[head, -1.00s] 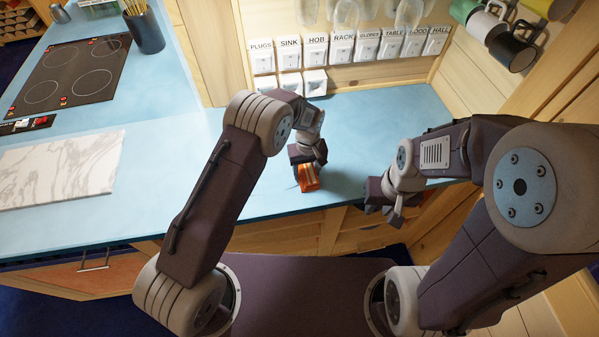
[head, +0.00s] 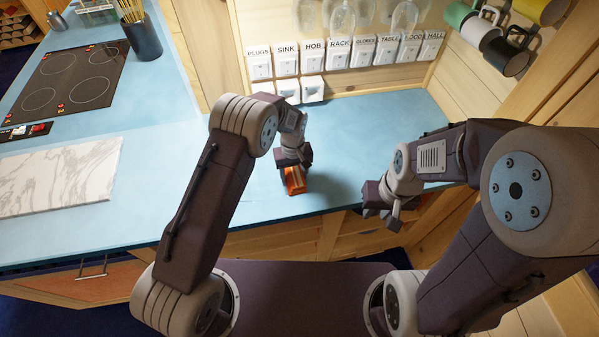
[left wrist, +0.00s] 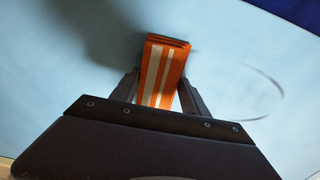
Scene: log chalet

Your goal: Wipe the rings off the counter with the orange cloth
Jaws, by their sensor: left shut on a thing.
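The orange cloth (head: 294,181) with pale stripes is folded in my left gripper (head: 293,170), low at the blue counter (head: 340,127). In the left wrist view the cloth (left wrist: 165,72) stands between the two fingers of the left gripper (left wrist: 160,95), and they are shut on it. Whether the cloth touches the counter is hard to tell. A dark, thin, partial ring (left wrist: 262,92) lies on the counter right of the cloth in the left wrist view. No ring is clear in the head view. My right gripper (head: 382,215) hangs by the counter's front edge, apart from the cloth; its finger gap is unclear.
A marble board (head: 58,175) and a black hob (head: 70,78) are at the left. A utensil pot (head: 143,40) stands behind them. Labelled switches (head: 338,55) line the back wall, with glasses above. Mugs (head: 505,50) hang at the right. The counter behind my left gripper is clear.

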